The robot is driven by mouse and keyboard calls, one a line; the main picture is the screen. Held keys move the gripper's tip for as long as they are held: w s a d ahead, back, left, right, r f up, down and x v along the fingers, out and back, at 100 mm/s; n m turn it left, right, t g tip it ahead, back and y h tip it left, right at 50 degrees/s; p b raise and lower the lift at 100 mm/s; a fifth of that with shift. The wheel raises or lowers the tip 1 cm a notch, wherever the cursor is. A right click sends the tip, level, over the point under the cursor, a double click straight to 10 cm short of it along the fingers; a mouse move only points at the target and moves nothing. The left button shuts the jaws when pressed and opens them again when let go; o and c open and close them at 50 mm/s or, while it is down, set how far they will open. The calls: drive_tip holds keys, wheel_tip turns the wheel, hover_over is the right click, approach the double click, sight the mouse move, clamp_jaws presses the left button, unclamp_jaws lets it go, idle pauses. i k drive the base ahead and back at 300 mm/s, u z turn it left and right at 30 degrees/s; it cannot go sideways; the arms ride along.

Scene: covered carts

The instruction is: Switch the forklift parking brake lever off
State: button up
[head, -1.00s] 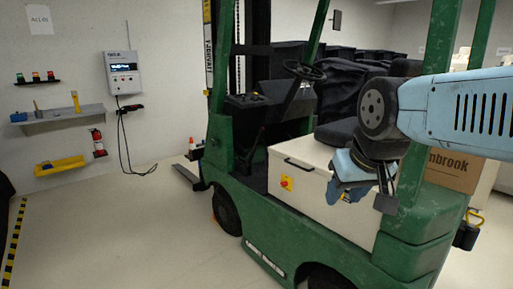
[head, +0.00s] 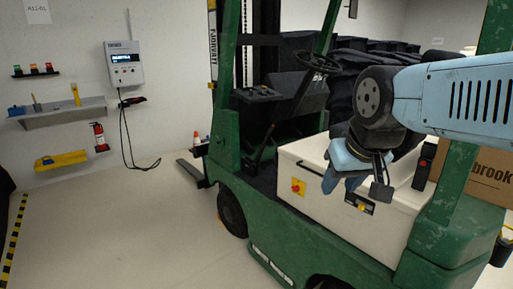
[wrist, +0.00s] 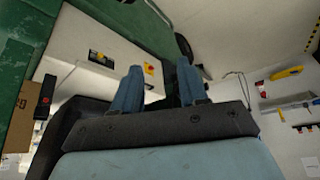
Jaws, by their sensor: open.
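The green forklift (head: 235,170) stands in the middle of the head view, its open cab side facing me. A thin dark lever with a reddish tip (head: 266,142) rises from the cab floor, left of the cream seat base; it may be the parking brake lever. Its exact setting is too small to tell. My gripper (head: 343,182) is open and empty, in front of the cream base and right of the lever, clearly apart from it. In the wrist view the two blue fingers of my gripper (wrist: 158,88) are spread. I cannot make out the lever there.
The cream base (head: 312,192) carries a red-and-yellow button (head: 298,187) and a small black-and-yellow panel (head: 360,203). A green post (head: 480,150) and cardboard box (head: 478,172) stand right. The floor at left is clear.

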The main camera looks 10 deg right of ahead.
sight(262, 149)
drive_tip(key=z, duration=0.05)
drive_tip(key=k, duration=0.6)
drive_tip(key=u, duration=0.35)
drive_tip(key=i, duration=1.85)
drive_tip(key=z, duration=0.5)
